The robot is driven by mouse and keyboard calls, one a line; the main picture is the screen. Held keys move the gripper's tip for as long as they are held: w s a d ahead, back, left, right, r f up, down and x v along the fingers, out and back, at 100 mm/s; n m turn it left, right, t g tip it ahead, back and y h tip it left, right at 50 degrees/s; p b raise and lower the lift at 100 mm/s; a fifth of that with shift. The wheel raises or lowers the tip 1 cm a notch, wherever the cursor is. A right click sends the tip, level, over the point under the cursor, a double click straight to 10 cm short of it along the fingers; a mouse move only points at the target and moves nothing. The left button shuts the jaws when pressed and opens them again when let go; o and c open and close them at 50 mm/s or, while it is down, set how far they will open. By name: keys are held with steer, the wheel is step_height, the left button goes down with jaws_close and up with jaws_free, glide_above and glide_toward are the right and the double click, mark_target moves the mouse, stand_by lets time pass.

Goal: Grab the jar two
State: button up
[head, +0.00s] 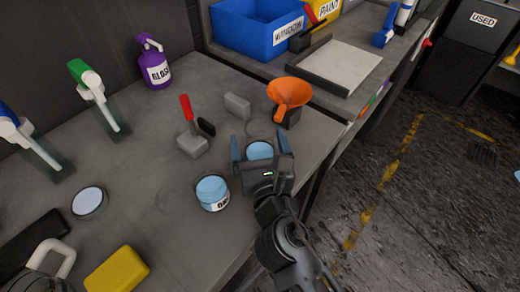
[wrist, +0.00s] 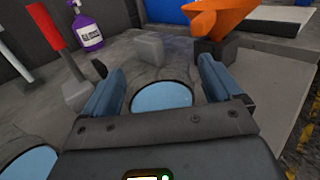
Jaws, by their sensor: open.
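Two jars with light blue tops stand on the grey workbench (head: 150,200). One jar (head: 260,150) is between the fingers of my gripper (head: 259,141); its round blue top also shows in the wrist view (wrist: 161,96). My gripper is open, with one finger on each side of this jar, and the wrist view (wrist: 161,72) shows gaps beside it. The other jar (head: 212,190), with a partly hidden white label, stands just left of my gripper; its top is at the lower left of the wrist view (wrist: 28,165). I cannot tell which jar is jar two.
An orange funnel (head: 290,92) on a dark block stands just beyond my gripper. A purple bottle (head: 154,65) and blue bin (head: 255,35) are at the back. The bench edge is close on the right.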

steer(key=shift+c, duration=0.3)
steer(key=c, duration=1)
steer(key=shift+r, duration=0.1)
